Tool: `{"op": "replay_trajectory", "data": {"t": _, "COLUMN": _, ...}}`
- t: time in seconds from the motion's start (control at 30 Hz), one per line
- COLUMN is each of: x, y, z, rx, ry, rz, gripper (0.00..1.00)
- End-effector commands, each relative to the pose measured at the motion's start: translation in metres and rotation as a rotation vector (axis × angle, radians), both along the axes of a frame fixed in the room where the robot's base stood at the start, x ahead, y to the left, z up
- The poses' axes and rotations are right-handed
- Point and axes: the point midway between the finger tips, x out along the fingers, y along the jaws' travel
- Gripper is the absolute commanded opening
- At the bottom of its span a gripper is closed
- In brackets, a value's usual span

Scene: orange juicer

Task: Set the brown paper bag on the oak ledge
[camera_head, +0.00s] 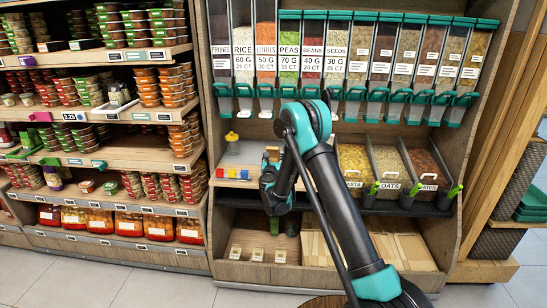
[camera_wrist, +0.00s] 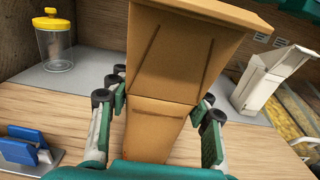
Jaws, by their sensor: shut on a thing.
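The brown paper bag (camera_wrist: 180,65) fills the middle of the wrist view, with its folds and wide top edge showing. My gripper (camera_wrist: 158,108) is shut on it, with green, black-tipped fingers on both sides. The oak ledge (camera_wrist: 255,150) is the pale wooden strip below and beside the bag. In the head view my gripper (camera_head: 272,178) is over the ledge (camera_head: 236,183), in the middle shelf bay. My arm largely covers the bag there. I cannot tell whether its base touches the wood.
A glass jar with a yellow lid (camera_wrist: 60,45) stands on the grey surface behind the ledge, at left. A blue item (camera_wrist: 28,148) sits at the ledge's left. A white scoop-like holder (camera_wrist: 265,80) and grain bins (camera_head: 390,165) are at right. Dispensers (camera_head: 345,65) hang above.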

Motion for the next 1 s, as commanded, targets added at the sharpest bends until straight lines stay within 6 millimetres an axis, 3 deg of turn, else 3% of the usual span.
{"op": "replay_trajectory", "data": {"t": 0.27, "x": 0.0000, "y": 0.0000, "z": -0.0018, "rx": 0.000, "ry": 0.000, "rz": 0.000, "gripper": 0.03}}
{"op": "replay_trajectory", "data": {"t": 0.3, "x": -0.0001, "y": 0.0000, "z": -0.0020, "rx": 0.000, "ry": 0.000, "rz": 0.000, "gripper": 0.52}}
{"op": "replay_trajectory", "data": {"t": 0.43, "x": 0.0000, "y": 0.0000, "z": -0.0017, "rx": 0.000, "ry": 0.000, "rz": 0.000, "gripper": 0.68}}
{"op": "replay_trajectory", "data": {"t": 1.0, "x": 0.0014, "y": -0.0040, "z": 0.0009, "rx": 0.000, "ry": 0.000, "rz": -0.001, "gripper": 0.70}}
